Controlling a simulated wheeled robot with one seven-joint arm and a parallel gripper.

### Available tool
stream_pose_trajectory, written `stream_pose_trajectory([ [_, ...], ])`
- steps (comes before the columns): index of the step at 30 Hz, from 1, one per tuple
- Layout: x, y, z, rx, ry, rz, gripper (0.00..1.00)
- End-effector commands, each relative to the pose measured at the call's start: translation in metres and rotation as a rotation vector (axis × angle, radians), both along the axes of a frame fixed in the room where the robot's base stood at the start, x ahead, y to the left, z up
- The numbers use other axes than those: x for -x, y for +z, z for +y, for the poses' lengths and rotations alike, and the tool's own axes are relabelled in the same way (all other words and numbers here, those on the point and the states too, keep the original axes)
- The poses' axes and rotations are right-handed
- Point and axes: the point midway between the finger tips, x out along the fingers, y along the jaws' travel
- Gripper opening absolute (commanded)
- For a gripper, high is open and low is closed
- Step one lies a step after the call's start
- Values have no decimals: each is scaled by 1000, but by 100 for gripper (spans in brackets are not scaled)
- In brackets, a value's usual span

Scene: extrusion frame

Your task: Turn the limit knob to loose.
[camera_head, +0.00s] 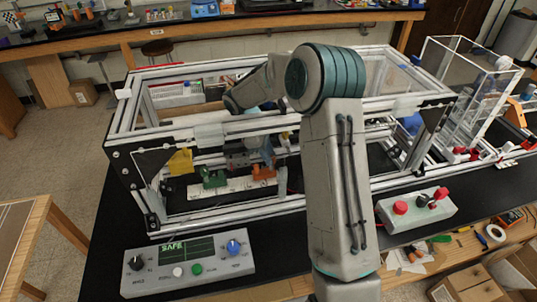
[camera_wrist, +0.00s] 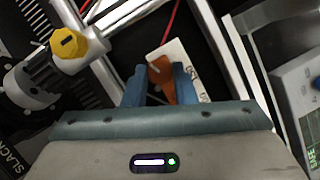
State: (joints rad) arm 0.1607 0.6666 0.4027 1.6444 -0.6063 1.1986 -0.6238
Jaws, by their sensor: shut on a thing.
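An orange knob (camera_wrist: 160,68) shows in the wrist view on a pale plate (camera_wrist: 178,52) with black marks that I cannot read. My gripper (camera_wrist: 159,76) has its two blue fingers on either side of the orange knob and is shut on it. The fingers hide part of the knob, and its exact setting cannot be told. In the head view the orange knob (camera_head: 264,173) sits at the right of a white strip inside the extrusion frame (camera_head: 150,78), just below my gripper (camera_head: 267,155). I cannot read a label naming it as the limit knob.
A yellow knob (camera_wrist: 68,43) on a grey fitting is left of my fingers in the wrist view. A green piece (camera_head: 214,178) stands left of the orange knob. A control box (camera_head: 190,264) reading SAFE and a red-button box (camera_head: 416,208) stand in front. Frame bars surround my arm.

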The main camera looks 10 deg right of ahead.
Motion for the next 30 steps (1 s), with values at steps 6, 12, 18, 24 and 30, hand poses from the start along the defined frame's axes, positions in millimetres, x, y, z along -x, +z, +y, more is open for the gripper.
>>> stream_pose_trajectory([
  [6,0,0,0,-1,-1,-1,46],
  [12,0,0,0,0,-1,0,46],
  [18,-3,12,5,1,1,-4,46],
  [24,-10,50,20,-1,0,-7,46],
  [30,-17,93,36,-1,0,-5,46],
])
